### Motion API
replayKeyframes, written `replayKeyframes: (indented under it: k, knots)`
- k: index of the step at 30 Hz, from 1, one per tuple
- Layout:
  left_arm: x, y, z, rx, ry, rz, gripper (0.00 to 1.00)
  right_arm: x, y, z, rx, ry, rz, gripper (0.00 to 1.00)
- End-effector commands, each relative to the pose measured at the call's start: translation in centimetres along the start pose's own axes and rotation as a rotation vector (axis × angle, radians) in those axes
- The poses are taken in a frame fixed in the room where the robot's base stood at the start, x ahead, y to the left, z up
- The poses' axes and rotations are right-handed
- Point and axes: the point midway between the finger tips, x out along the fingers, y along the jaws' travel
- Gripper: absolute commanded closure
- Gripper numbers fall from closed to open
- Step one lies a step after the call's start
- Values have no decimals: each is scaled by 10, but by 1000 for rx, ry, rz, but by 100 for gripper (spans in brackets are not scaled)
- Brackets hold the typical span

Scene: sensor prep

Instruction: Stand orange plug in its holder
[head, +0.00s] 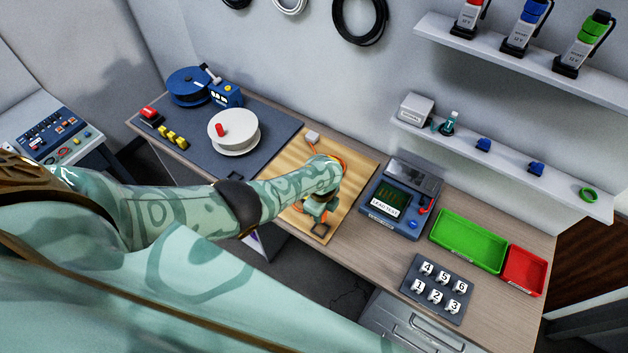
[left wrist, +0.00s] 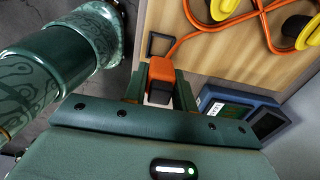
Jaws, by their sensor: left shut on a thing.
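The orange plug (left wrist: 161,72) shows in the left wrist view, with an orange cord running from it. My left gripper (left wrist: 160,92) is shut on it, one finger on each side. A small dark square frame (left wrist: 160,44), which looks like the holder, is on the wooden board just beyond the plug. In the head view, my left gripper (head: 318,212) is over the near part of the board, close to the square frame (head: 320,228). My own arm hides most of the plug there. I cannot tell whether the plug touches the frame. My right gripper is not in view.
The wooden board (head: 362,168) carries the orange cord (left wrist: 205,30) and yellow pegs (left wrist: 297,30). A lead test box (head: 393,208) stands right of it, then a green tray (head: 468,243) and numbered block (head: 437,290). A white reel (head: 234,132) stands left on a dark mat.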

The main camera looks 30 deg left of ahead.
Motion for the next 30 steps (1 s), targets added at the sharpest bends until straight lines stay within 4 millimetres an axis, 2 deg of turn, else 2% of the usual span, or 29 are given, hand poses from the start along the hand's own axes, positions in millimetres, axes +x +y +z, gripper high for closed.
replayKeyframes:
  k: [15, 30]
  knots:
    - [32, 0, 0, 0, 0, 1, 96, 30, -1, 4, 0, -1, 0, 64]
    - [32, 0, 0, 0, 0, 0, 96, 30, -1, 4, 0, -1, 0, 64]
